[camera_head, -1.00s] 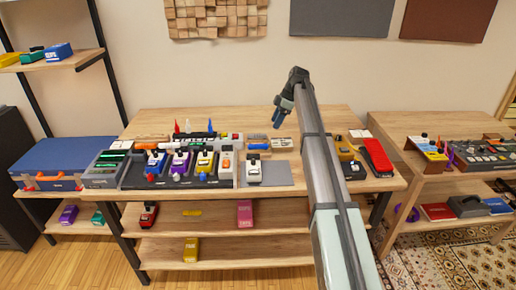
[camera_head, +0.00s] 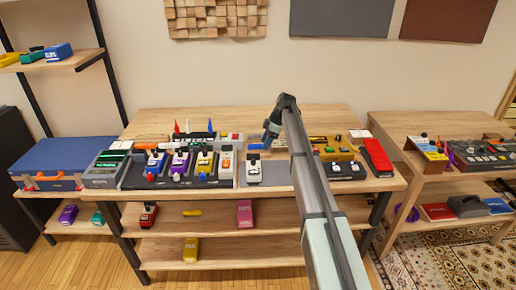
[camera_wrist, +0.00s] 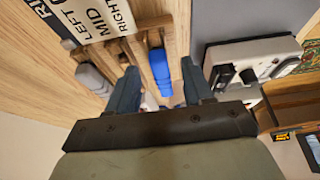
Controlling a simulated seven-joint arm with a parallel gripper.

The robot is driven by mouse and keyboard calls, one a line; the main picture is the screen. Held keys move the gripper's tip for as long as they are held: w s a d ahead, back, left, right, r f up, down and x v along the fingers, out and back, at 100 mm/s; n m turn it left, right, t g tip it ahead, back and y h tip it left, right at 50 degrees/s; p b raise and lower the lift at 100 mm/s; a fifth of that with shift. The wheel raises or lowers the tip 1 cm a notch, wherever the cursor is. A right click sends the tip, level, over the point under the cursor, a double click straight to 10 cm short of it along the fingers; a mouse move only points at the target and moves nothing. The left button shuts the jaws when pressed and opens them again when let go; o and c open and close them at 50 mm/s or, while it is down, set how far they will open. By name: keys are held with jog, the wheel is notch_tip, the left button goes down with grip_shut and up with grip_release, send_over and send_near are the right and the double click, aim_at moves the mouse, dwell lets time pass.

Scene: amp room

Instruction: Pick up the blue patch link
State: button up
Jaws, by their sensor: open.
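In the head view my gripper (camera_head: 268,138) points down over the back middle of the table, behind the white pedal on the grey mat.
A white pedal (camera_wrist: 255,58) stands on a grey mat right of the link. A grey piece (camera_wrist: 93,78) and a label board (camera_wrist: 85,20) lie to its left. In the head view, a pedalboard (camera_head: 175,178) is at left; yellow and red pedals (camera_head: 376,156) stand at right.

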jog(key=shift+a+f, duration=0.15)
jog(key=shift+f, duration=0.15)
jog(key=shift+c, duration=0.5)
grip_shut()
